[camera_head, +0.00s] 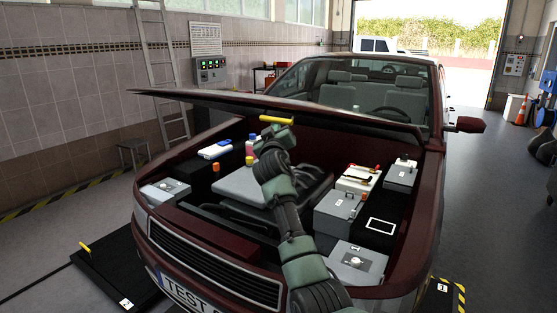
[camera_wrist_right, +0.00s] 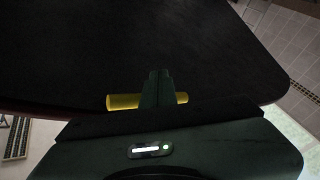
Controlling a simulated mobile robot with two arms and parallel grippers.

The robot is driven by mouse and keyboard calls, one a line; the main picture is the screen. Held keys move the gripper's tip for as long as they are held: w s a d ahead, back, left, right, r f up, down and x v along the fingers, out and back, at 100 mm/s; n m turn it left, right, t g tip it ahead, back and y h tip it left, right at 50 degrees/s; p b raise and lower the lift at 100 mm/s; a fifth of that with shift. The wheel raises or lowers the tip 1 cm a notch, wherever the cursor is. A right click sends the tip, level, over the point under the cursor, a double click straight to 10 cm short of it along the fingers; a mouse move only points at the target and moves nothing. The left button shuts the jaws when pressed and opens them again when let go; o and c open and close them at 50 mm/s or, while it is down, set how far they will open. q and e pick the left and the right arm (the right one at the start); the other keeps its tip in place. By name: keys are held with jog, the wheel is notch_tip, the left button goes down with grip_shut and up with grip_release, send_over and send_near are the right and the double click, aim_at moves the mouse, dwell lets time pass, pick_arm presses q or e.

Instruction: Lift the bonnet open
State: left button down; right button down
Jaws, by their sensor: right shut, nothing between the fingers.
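The dark red bonnet (camera_head: 215,98) of the car is raised partway, seen nearly edge-on above the engine bay. Its dark surface (camera_wrist_right: 150,40) fills most of the right wrist view. My right arm reaches up over the engine bay. My right gripper (camera_head: 277,127) is near the bonnet's underside, at a yellow bar (camera_head: 277,119). In the right wrist view the shut fingers (camera_wrist_right: 161,80) stand across the yellow bar (camera_wrist_right: 123,101), which shows on both sides of them. I cannot tell whether the bar touches the bonnet. My left gripper is not in view.
The open engine bay holds grey boxes (camera_head: 337,213), a grey engine cover (camera_head: 240,185) and bottles. The windscreen (camera_head: 350,85) is behind. A ladder (camera_head: 160,70) leans at the left wall. A black platform (camera_head: 120,268) lies at the front left.

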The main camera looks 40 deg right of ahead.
aim_at(280, 101)
jog(key=shift+w+d+r+p, duration=0.15)
jog(key=shift+d+r+p, duration=0.15)
jog(key=shift+r+p, duration=0.7)
jog(key=shift+w+d+r+p, duration=0.1)
jog(key=shift+d+r+p, duration=0.35)
jog(key=shift+r, duration=0.9)
jog(key=shift+w+d+r+p, duration=0.2)
jog(key=shift+r+p, duration=0.6)
jog(key=shift+r, duration=0.4)
jog(key=shift+d+r+p, duration=0.25)
jog(key=shift+r+p, duration=0.35)
jog(key=shift+r, duration=0.35)
jog(key=w+d+r+p, duration=0.2)
jog(key=d+r+p, duration=0.2)
jog(key=r+p, duration=0.3)
notch_tip(280, 101, up, 4)
jog(key=shift+d+f, duration=0.1)
jog(key=shift+d, duration=0.05)
jog(key=shift+s, duration=0.15)
